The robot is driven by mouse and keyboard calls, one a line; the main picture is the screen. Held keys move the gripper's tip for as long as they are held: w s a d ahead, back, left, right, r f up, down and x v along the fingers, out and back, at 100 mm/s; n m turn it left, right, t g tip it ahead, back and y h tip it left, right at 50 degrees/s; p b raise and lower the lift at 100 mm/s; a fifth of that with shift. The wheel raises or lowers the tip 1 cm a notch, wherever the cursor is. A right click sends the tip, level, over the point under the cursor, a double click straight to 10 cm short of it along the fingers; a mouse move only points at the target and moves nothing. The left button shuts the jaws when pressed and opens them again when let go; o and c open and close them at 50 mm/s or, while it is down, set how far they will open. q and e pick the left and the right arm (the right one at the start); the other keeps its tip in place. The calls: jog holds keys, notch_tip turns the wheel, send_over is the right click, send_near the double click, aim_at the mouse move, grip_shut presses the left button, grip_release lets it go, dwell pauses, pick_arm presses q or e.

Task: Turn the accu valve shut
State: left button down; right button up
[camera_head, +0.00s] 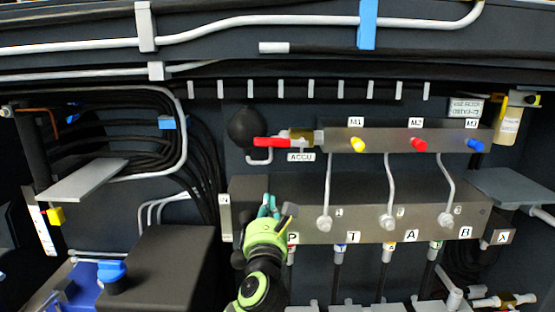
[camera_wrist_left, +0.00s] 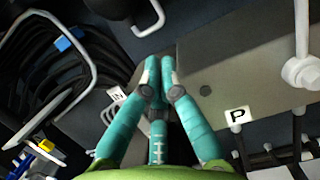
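The accu valve has a red lever (camera_head: 270,142) that lies roughly level, pointing left from a brass body (camera_head: 299,135). The ACCU label (camera_head: 301,157) sits just below it. My left gripper (camera_head: 268,202) is below the lever, apart from it, in front of the left end of the lower metal block. In the left wrist view its teal fingers (camera_wrist_left: 160,68) come together at the tips with nothing visible between them. The red lever does not show in the left wrist view. My right gripper is not in view.
A black ball-shaped accumulator (camera_head: 245,127) is left of the valve. The upper manifold (camera_head: 390,137) carries yellow, red and blue caps on the right. The lower block (camera_head: 350,200) has white pipes in front. Black hoses (camera_head: 140,115) bunch at left, near a grey plate (camera_head: 85,180).

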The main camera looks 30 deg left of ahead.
aim_at(281, 143)
pick_arm(q)
jog(key=x, duration=0.3)
jog(key=p+x, duration=0.1)
jog(key=x, duration=0.2)
jog(key=r+p+x, duration=0.1)
jog(key=x, duration=0.2)
jog(key=shift+r, duration=0.15)
notch_tip(281, 143, up, 4)
jog(key=shift+w+p, duration=0.15)
jog(key=shift+p, duration=1.05)
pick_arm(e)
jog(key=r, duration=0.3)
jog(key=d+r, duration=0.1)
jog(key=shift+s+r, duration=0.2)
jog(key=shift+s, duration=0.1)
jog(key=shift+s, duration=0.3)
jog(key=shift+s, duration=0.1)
